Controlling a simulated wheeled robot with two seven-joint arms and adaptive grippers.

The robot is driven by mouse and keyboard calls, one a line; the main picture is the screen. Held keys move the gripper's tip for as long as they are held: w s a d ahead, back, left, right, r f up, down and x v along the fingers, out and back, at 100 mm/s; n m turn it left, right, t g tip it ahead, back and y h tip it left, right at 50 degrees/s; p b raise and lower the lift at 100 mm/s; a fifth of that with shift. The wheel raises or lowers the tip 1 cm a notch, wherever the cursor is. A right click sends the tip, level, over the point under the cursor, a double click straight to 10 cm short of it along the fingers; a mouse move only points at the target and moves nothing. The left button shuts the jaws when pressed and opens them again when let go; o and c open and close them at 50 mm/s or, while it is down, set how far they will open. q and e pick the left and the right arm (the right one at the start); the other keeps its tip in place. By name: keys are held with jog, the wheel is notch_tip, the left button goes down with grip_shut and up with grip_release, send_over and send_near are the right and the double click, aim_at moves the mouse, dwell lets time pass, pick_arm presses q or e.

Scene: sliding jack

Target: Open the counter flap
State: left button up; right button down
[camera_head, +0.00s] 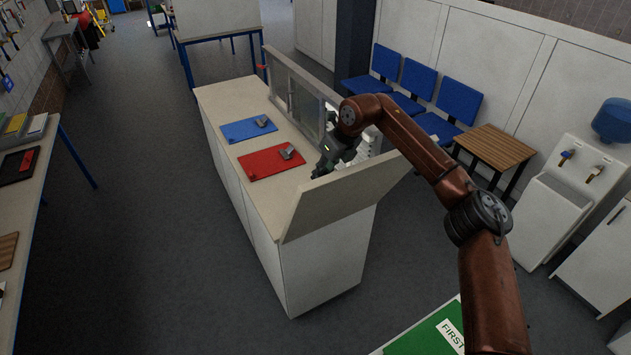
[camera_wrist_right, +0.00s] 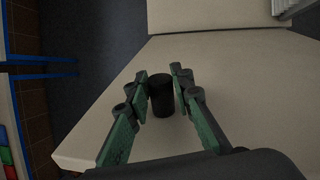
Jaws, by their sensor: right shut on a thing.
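The pale counter flap (camera_head: 340,199) stands tilted up at the near end of the white counter (camera_head: 262,226). My right gripper (camera_head: 322,168) is at the flap's upper left part, with the arm reaching over from the right. In the right wrist view the flap's pale face (camera_wrist_right: 210,90) fills the middle. A short black knob (camera_wrist_right: 161,95) stands out from it, between the two fingers of my right gripper (camera_wrist_right: 161,84), which is shut on it. The knob is hidden in the head view. My left gripper is not in view.
A red mat (camera_head: 262,168) and a blue mat (camera_head: 238,132) lie on the counter. A framed screen (camera_head: 292,90) stands along its far side. Grey floor is clear on the left.

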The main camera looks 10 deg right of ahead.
jog(key=shift+w, duration=0.2)
jog(key=c, duration=1.7)
grip_release()
jog(key=shift+w, duration=0.1)
jog(key=shift+c, duration=0.2)
jog(key=v, duration=1.2)
